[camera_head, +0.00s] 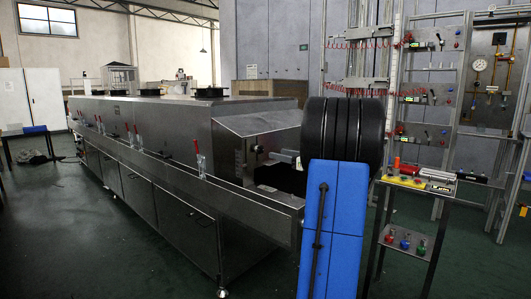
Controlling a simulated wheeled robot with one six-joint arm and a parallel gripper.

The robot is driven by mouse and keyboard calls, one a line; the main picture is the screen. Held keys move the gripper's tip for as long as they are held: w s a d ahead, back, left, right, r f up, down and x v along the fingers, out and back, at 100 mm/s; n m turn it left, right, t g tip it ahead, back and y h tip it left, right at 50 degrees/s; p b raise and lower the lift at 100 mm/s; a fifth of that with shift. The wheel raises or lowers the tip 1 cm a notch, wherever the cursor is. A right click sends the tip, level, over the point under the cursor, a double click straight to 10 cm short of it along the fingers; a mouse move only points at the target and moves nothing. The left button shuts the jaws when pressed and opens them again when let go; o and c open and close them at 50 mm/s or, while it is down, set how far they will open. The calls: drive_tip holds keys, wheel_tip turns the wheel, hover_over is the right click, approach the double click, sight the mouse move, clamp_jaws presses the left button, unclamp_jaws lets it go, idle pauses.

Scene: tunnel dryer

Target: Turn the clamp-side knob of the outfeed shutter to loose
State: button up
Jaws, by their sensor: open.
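The steel tunnel dryer (150,125) runs from the back left to the centre. Its outfeed end, under a sloping steel hood (255,122), opens toward the right. My blue and black arm hides the right part of the opening.
A steel ledge (215,190) runs along the dryer's near side, with several red-topped fittings. A small stand (405,230) with coloured parts is at the right, before a metal-framed rack (450,85). Green floor (90,240) is clear at the left.

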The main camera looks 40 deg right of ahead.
sight(262, 150)
drive_tip(key=w, duration=0.9)
drive_tip(key=shift+a, duration=0.4)
drive_tip(key=c, duration=1)
